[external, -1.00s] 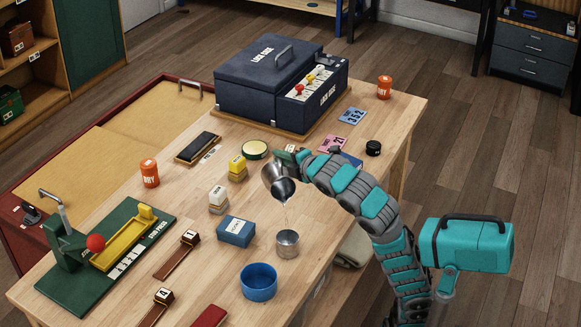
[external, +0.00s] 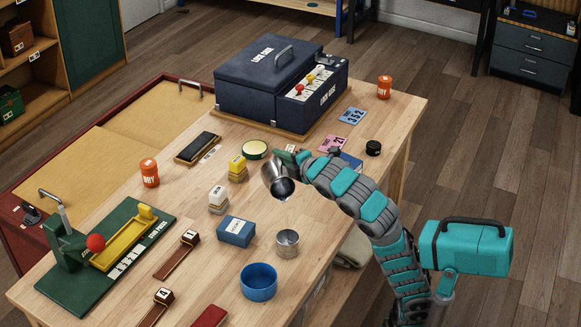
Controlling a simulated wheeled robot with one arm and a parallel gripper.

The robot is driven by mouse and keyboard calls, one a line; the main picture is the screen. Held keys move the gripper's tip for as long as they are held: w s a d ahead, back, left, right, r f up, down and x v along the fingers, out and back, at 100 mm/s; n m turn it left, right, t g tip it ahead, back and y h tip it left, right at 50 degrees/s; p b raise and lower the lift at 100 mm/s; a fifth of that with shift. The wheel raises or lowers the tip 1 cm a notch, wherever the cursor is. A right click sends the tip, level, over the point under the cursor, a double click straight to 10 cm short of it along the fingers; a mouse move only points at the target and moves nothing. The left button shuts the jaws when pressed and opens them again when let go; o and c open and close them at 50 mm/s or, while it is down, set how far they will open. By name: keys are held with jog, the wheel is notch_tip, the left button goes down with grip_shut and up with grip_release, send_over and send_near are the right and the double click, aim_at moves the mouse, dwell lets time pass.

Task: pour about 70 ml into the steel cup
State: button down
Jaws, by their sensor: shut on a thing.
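The steel cup (external: 287,245) stands upright on the wooden table near its right edge. My gripper (external: 284,157) is shut on a steel pitcher (external: 274,173) above and slightly left of the cup. The pitcher is tilted with its dark open mouth facing down toward the cup. Only a faint trace of liquid shows just under its lip. The fingers are partly hidden behind the pitcher and my wrist. The level inside the cup is too small to tell.
A blue bowl (external: 258,282) stands in front of the cup, and a blue box (external: 235,231) is to its left. A dark lock box (external: 282,82) stands at the back. A green press (external: 105,256) is at the left. A black puck (external: 373,148) sits near the right edge.

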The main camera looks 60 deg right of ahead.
jog(key=w+d+g+p, duration=0.1)
jog(key=p, duration=0.1)
jog(key=w+d+y+p, duration=0.1)
jog(key=shift+d+f+m+g+p, duration=0.2)
jog(key=shift+d+m+g+p, duration=0.15)
jog(key=shift+d+m+g, duration=0.05)
jog(key=shift+w+f, duration=0.1)
jog(key=shift+f, duration=0.4)
jog(key=shift+w+d+g+y+p, duration=0.15)
jog(key=shift+d+g+y+p, duration=0.15)
jog(key=shift+p, duration=0.5)
jog(key=p, duration=0.1)
jog(key=f+g+y+p, duration=0.1)
jog(key=p, duration=0.1)
jog(key=shift+w+d+f+m, duration=0.1)
jog(key=shift+w+d+m, duration=0.25)
jog(key=shift+d+m, duration=0.05)
jog(key=shift+w+d+f+g+y+p, duration=0.1)
jog(key=shift+f+g+y+p, duration=0.2)
jog(key=shift+f+p, duration=0.2)
jog(key=shift+w+d+f+g+y+p, duration=0.1)
jog(key=shift+f+g+y+p, duration=0.1)
jog(key=shift+f+g+p, duration=0.2)
jog(key=shift+f, duration=0.1)
